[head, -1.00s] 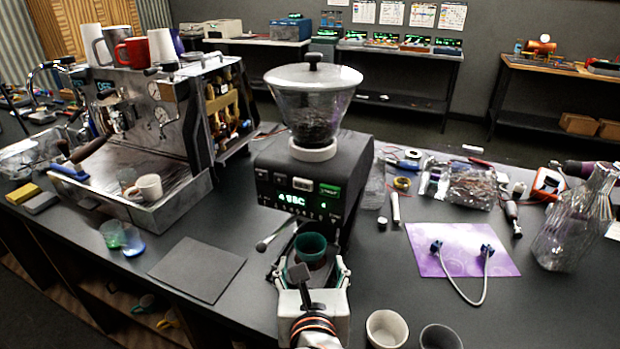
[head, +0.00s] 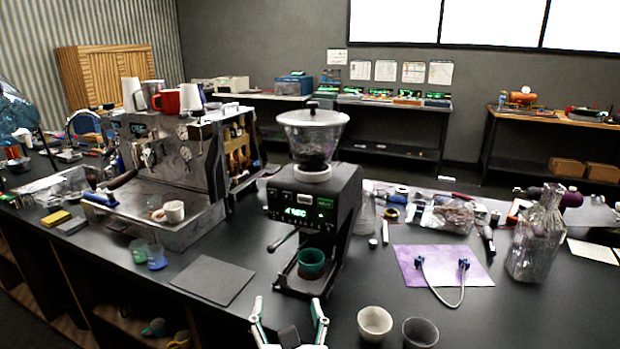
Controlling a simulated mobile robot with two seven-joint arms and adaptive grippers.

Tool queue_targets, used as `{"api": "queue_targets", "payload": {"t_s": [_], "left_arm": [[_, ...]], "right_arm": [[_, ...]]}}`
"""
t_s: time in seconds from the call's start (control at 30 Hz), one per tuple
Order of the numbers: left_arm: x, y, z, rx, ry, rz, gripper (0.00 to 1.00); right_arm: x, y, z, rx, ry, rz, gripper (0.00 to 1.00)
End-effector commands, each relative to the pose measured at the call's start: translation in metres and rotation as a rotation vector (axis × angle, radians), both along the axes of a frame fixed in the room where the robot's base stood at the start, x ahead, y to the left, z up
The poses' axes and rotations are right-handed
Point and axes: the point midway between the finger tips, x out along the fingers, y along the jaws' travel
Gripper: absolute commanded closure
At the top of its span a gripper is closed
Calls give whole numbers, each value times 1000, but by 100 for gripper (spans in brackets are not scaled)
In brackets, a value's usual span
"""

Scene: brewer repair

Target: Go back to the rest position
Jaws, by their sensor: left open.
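My left gripper (head: 289,318) shows at the bottom centre of the head view, with its two fingers spread apart and nothing between them. It is in front of the coffee grinder (head: 330,212), apart from it. A green cup (head: 311,260) stands on the grinder's base under its lit display, beyond the fingertips. My right gripper does not show.
An espresso machine (head: 165,180) stands at the left with a small white cup on its tray. A dark mat (head: 213,278) lies between it and the grinder. Two cups (head: 375,322) (head: 420,332) stand right of my gripper. A purple sheet (head: 440,265) and a glass jug (head: 536,240) are further right.

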Motion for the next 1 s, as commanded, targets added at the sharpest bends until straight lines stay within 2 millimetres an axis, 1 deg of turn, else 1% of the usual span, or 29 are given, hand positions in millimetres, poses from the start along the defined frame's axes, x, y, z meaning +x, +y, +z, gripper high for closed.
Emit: {"api": "queue_targets", "payload": {"t_s": [0.03, 0.1, 0.17, 0.23, 0.27, 0.3, 0.37, 0.4, 0.47, 0.5, 0.57, 0.6, 0.67, 0.7, 0.73, 0.77, 0.8, 0.87, 0.9, 0.97, 1.0], "left_arm": [[3, 16, 5, 69, -46, 31, 36], [6, 36, 17, 191, -124, 70, 36], [6, 51, 28, 316, -187, 102, 36], [3, 67, 38, 491, -257, 135, 36], [0, 72, 42, 578, -286, 146, 36], [-3, 76, 46, 700, -320, 155, 36], [-8, 78, 47, 896, -363, 158, 36], [-12, 77, 45, 1031, -385, 153, 36], [-18, 72, 35, 1239, -408, 129, 36], [-21, 67, 25, 1381, -418, 101, 36], [-26, 59, 2, 1597, -421, 45, 36], [-30, 54, -18, 1740, -419, -4, 36], [-36, 50, -54, 1955, -406, -94, 36], [-41, 50, -81, 2094, -393, -167, 36], [-46, 51, -102, 2189, -382, -225, 36], [-51, 53, -122, 2275, -370, -283, 36], [-57, 57, -148, 2382, -351, -360, 36], [-69, 68, -186, 2526, -323, -482, 36], [-77, 77, -210, 2612, -301, -565, 36], [-91, 92, -244, 2726, -268, -690, 36], [-100, 103, -263, 2791, -248, -769, 36]], "right_arm": [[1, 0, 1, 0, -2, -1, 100], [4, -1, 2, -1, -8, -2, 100], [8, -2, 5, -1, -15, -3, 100], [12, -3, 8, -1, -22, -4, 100], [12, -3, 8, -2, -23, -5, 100], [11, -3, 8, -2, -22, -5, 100], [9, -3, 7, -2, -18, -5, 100], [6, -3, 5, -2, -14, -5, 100], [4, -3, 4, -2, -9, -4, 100], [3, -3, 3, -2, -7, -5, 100], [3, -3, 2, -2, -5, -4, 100], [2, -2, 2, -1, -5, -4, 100], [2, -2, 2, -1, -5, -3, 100], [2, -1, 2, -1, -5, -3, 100], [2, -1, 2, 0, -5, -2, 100], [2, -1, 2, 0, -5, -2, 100], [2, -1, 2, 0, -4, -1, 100], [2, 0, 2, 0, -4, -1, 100], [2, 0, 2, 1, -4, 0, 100], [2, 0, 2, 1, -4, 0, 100], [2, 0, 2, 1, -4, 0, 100]]}}
